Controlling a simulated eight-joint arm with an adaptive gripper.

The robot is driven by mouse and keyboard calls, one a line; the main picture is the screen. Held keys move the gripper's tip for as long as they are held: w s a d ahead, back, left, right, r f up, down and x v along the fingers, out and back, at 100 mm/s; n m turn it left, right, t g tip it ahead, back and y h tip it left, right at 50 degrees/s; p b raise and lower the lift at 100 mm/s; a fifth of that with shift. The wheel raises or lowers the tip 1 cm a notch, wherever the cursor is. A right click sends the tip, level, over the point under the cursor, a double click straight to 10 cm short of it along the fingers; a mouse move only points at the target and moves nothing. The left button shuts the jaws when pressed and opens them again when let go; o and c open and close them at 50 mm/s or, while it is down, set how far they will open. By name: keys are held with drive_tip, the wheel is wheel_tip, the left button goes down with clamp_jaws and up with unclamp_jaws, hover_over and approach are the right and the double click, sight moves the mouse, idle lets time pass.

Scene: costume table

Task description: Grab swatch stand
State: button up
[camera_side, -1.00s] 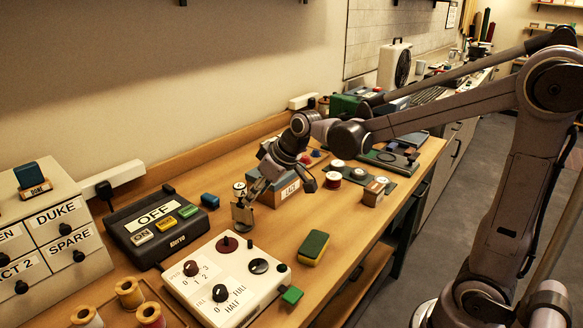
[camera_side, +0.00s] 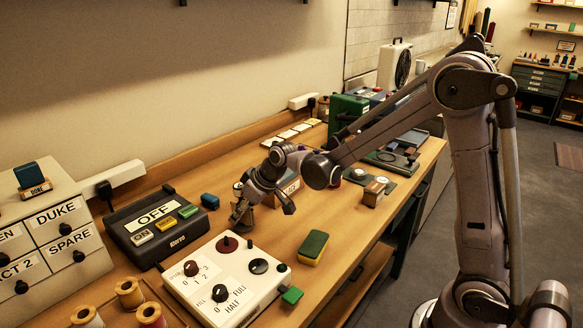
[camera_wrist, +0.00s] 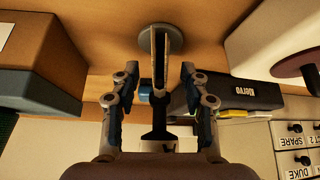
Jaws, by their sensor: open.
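The swatch stand, as I take it, is a small grey metal piece with a round base; in the side view (camera_side: 246,222) it stands behind the control box and is partly covered by my gripper (camera_side: 244,203). In the wrist view the stand (camera_wrist: 160,38) shows its round base and a slim upright part. That upright lies between the two spread fingers of my gripper (camera_wrist: 160,85), with a visible gap on each side. My gripper is open, and I see no finger touching the stand.
A white control box (camera_side: 225,280) with knobs is in front of the stand. A black OFF box (camera_side: 158,222) and a blue block (camera_side: 210,201) are at its left. A labelled wooden box (camera_side: 289,188) is close behind my gripper. A green and yellow sponge (camera_side: 313,246) lies to the right.

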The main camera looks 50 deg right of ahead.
drive_tip(key=shift+w+f, duration=0.15)
drive_tip(key=shift+f, duration=0.05)
clamp_jaws()
drive_tip(key=shift+r, duration=0.1)
